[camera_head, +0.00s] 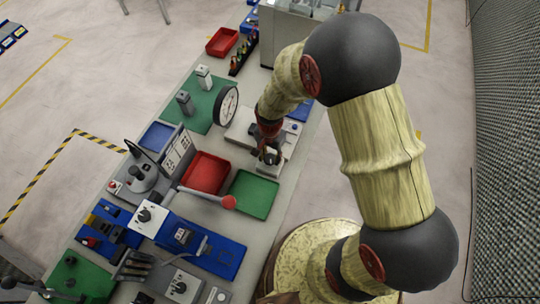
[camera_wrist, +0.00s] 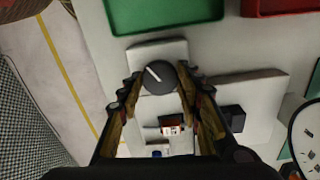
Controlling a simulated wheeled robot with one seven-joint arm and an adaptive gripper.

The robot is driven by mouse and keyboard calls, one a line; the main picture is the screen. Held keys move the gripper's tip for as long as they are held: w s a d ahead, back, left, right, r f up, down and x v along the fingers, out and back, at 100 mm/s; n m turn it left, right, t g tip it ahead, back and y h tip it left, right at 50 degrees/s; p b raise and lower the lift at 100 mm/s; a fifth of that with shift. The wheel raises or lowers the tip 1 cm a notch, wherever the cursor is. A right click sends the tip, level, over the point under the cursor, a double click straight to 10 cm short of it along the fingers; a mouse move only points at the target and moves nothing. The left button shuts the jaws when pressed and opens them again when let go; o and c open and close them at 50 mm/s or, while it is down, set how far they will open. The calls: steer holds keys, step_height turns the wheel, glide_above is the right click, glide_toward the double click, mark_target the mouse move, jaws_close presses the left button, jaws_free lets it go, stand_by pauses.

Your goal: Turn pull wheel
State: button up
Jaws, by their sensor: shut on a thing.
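A dark round wheel (camera_wrist: 152,77) with a white pointer line is mounted on a pale grey base (camera_wrist: 158,52) in the wrist view. The white line points up and to the left. My gripper (camera_wrist: 155,84) has one finger on each side of the wheel and is shut on it. In the head view my gripper (camera_head: 270,154) reaches down at the right edge of the long bench, over a light grey unit (camera_head: 246,130). The wheel is mostly hidden there by the gripper.
A green tray (camera_head: 253,194) and a red tray (camera_head: 205,172) lie close to the gripper. A white-faced round dial (camera_head: 228,106) stands to its left. Open floor lies right of the bench.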

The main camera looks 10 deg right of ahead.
mark_target(270, 158)
steer(key=shift+m, duration=0.6)
steer(key=o, duration=1.2)
steer(key=shift+c, duration=0.2)
step_height(270, 158, up, 12)
stand_by(0.4)
